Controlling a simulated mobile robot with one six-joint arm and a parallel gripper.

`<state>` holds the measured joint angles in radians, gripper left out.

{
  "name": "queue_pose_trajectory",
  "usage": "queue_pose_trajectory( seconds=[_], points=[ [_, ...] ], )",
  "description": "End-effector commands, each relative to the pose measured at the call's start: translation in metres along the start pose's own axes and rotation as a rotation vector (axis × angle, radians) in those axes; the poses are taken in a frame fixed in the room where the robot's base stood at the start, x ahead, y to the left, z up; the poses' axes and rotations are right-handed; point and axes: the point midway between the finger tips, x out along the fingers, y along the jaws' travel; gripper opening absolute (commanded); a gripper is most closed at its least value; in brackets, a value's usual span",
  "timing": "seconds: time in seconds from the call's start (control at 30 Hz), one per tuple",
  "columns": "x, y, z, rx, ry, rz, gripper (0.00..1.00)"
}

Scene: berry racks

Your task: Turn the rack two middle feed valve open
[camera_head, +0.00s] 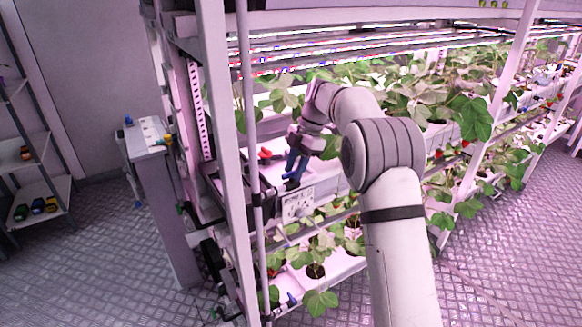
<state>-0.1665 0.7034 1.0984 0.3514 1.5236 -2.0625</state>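My gripper (297,167), with what look like dark blue fingers, reaches into the near end of the rack at its middle tier. A small red handle (265,153) sits on the pale middle tier just left of my gripper, apart from it; it looks like a valve handle, but its turn position is too small to tell. I cannot tell whether the fingers touch or hold anything, or how far apart they are. My wrist hides part of the tier behind it.
A rack upright (222,150) and a thin grey pipe (250,120) stand left of my gripper. A labelled panel (298,204) is just below it. Leafy plants (430,95) crowd the right. A lower tier has a blue fitting (292,299). A grey cabinet (160,190) stands left.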

Motion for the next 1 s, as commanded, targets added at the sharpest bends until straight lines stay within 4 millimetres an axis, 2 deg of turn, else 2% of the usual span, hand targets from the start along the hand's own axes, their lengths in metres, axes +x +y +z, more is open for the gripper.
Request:
queue_pose_trajectory(
  seconds=[0.33,0.5,0.8,1.0],
  points=[
    [-0.006,0.001,-0.001,-0.001,-0.001,0.005,0.35],
    [-0.031,0.0,0.0,-0.001,-0.002,0.006,0.35],
    [-0.056,0.0,0.063,0.002,0.0,0.004,0.35],
    [-0.069,0.001,0.091,0.001,0.0,0.003,0.35]
  ],
)
